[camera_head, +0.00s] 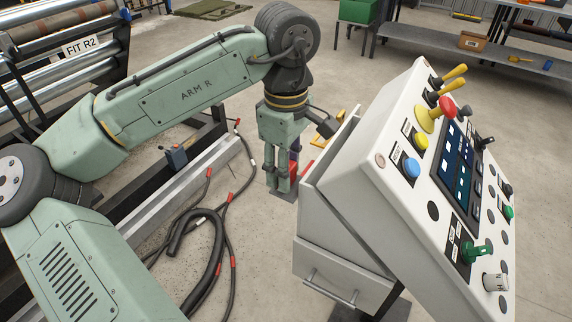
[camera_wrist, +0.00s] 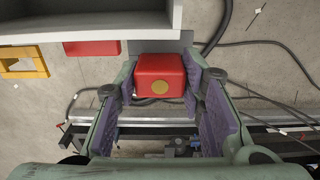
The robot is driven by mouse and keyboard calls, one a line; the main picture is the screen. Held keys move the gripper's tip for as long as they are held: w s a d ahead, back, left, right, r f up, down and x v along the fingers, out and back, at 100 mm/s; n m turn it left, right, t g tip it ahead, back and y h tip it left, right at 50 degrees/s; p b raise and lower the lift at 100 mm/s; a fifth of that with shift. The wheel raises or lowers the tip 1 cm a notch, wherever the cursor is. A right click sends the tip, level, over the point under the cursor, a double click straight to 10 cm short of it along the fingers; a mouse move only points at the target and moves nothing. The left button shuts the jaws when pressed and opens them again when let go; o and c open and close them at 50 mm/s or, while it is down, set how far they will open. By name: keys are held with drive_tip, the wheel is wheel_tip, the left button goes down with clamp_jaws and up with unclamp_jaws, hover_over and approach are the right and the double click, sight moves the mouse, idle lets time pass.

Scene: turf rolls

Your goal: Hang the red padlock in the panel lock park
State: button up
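The red padlock (camera_wrist: 160,68) shows in the wrist view as a red block with a round brass spot. It sits between the purple pads of my gripper (camera_wrist: 160,88), which is closed in on both its sides. Its shackle is hidden. In the head view my gripper (camera_head: 279,184) points down just left of the control panel (camera_head: 375,180), with red (camera_head: 294,168) showing beside its fingers. A grey plate (camera_wrist: 158,46) lies just beyond the padlock in the wrist view, beside the panel's pale edge (camera_wrist: 85,22). I cannot tell whether padlock and plate touch, or make out the lock park clearly.
A red piece (camera_wrist: 92,48) and a yellow frame (camera_wrist: 22,62) are left of the padlock in the wrist view. Dark cables (camera_head: 215,235) lie on the floor. A roller rack (camera_head: 60,60) stands at left, and a bench (camera_head: 480,45) at the back right.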

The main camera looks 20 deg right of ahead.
drive_tip(key=o, duration=0.5)
wheel_tip(320, 180, up, 12)
drive_tip(key=shift+r, duration=0.1)
idle(0.5)
